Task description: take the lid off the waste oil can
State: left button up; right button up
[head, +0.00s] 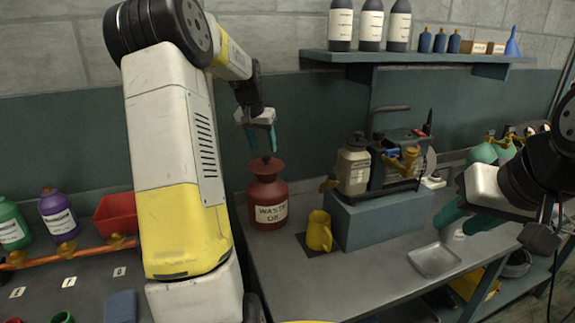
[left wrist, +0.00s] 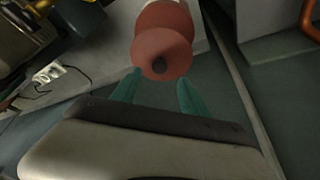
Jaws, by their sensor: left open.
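The waste oil can (head: 268,213) is a dark red can with a "WASTE OIL" label, upright on the grey bench. Its red lid (head: 266,166) with a small knob sits on top; in the left wrist view the lid (left wrist: 160,54) shows its dark knob just beyond my fingertips. My left gripper (head: 260,150) hangs just above the lid, pointing down; its teal fingers (left wrist: 158,85) are open and empty, apart from the lid. My right gripper (head: 452,218) is over the right part of the bench, by a metal tray; its teal fingers show, but their gap is unclear.
A yellow mug (head: 319,231) stands right of the can, before a blue-grey block (head: 382,213) carrying a pump and a cream bottle (head: 353,165). A metal tray (head: 434,260) lies on the bench. A shelf (head: 415,58) with bottles hangs above. A red bin (head: 115,214) stands at left.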

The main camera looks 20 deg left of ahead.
aim_at(266, 157)
pick_arm(q)
jog(key=x, duration=0.5)
jog(key=shift+d+f, duration=0.1)
jog(key=shift+f, duration=0.15)
jog(key=shift+s+r, duration=0.1)
grip_shut()
